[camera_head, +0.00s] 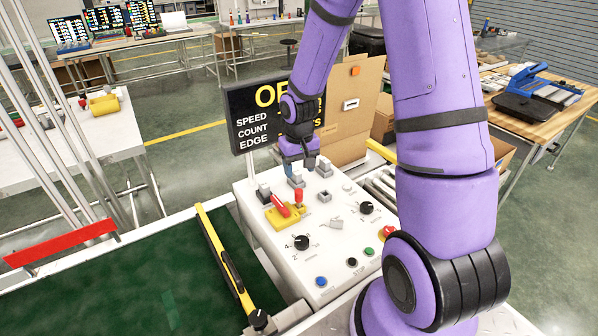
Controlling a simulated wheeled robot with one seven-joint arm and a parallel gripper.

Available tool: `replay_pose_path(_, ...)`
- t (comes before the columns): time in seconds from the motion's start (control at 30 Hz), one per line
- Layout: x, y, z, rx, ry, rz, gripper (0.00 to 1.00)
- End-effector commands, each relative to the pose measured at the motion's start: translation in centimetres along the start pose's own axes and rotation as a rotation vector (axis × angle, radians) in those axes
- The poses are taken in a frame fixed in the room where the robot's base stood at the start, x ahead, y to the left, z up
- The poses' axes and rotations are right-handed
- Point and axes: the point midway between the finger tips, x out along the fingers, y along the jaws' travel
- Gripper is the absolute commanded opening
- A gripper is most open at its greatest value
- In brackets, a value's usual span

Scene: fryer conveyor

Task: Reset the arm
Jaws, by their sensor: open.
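My purple arm (437,100) rises at the right, bends out of the top of the picture and comes back down. My gripper (308,164) is at its far end, pointing down just above the back part of the white control panel (270,231). It is small in the picture; its jaws are open and nothing shows between them. Grey switches sit right below and beside it, and I cannot tell whether it touches one. A red lever on a yellow base (283,214) is in front of it. Black knobs (301,242) and coloured buttons are nearer to me.
A black sign (251,133) with yellow and white text stands behind the panel, close to my gripper. A cardboard box (350,122) is behind it. A green conveyor belt (150,285) with a yellow-black bar (224,258) lies left. A wooden table (535,112) stands right.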

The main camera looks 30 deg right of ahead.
Motion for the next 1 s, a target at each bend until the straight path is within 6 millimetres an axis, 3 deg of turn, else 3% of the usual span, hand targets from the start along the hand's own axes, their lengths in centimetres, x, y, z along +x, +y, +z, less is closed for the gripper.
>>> replay_pose_path(0.57, -0.7, -0.1, 0.0, -0.003, 0.008, 0.004, 0.57)
replay_pose_path(0.67, -2.5, -0.2, 0.3, -0.011, 0.029, 0.014, 0.57)
replay_pose_path(1.0, -12.6, -1.2, 3.6, -0.043, 0.136, 0.057, 0.57)
